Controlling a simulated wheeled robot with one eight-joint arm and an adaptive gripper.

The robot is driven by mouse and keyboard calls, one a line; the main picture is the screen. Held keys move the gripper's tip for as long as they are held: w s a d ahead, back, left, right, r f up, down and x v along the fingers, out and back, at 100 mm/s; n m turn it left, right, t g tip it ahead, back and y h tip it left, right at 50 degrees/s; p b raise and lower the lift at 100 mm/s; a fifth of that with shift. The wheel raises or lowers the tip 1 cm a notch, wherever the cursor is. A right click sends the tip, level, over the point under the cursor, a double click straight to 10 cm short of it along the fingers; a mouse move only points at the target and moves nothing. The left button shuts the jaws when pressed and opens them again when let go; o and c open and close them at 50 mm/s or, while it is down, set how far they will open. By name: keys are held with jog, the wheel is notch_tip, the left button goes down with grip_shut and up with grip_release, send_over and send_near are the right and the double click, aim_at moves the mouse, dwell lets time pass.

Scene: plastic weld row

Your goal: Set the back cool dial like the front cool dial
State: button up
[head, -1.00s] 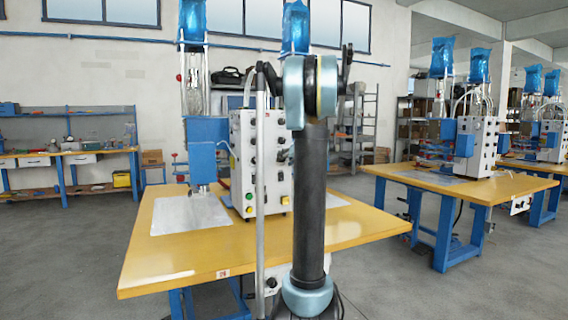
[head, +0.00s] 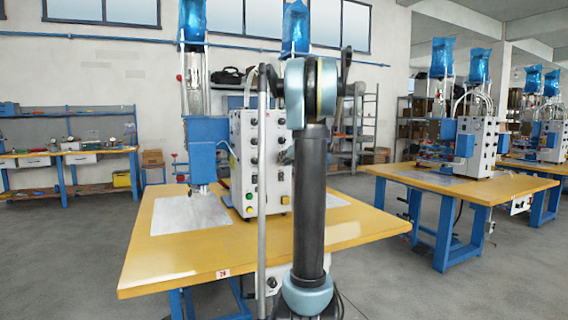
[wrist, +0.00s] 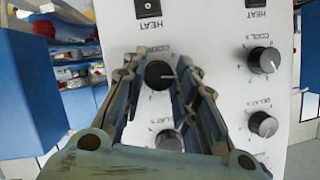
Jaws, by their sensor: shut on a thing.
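In the wrist view a black cool dial (wrist: 159,75) sits between the two fingers of my gripper (wrist: 160,60), which are shut on it. Its white mark points right. Its label is partly hidden by the fingers. Another black cool dial (wrist: 263,60), labelled COOL S, sits in the right column, clear of the fingers. Its mark points right and slightly down. Which dial is front and which is back cannot be told from the labels. In the head view the white control box (head: 246,165) stands on the yellow table; my arm hides part of it and my gripper.
Delay dials sit close below, one under my fingers (wrist: 168,139) and one to the right (wrist: 263,124). A black switch (wrist: 148,8) is above the gripped dial. The blue press body (head: 208,150) stands left of the box. The yellow table (head: 190,265) has free room in front.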

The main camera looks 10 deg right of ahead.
jog(key=shift+d, duration=0.1)
jog(key=shift+d+f+m+t+y, duration=0.2)
jog(key=shift+m+y, duration=0.9)
jog(key=shift+m, duration=0.8)
jog(key=shift+f+m+t+y, duration=0.1)
jog(key=shift+m+t+y, duration=0.2)
jog(key=shift+m+y, duration=1.2)
jog(key=shift+m, duration=0.6)
jog(key=o, duration=1)
jog(key=shift+o, duration=0.2)
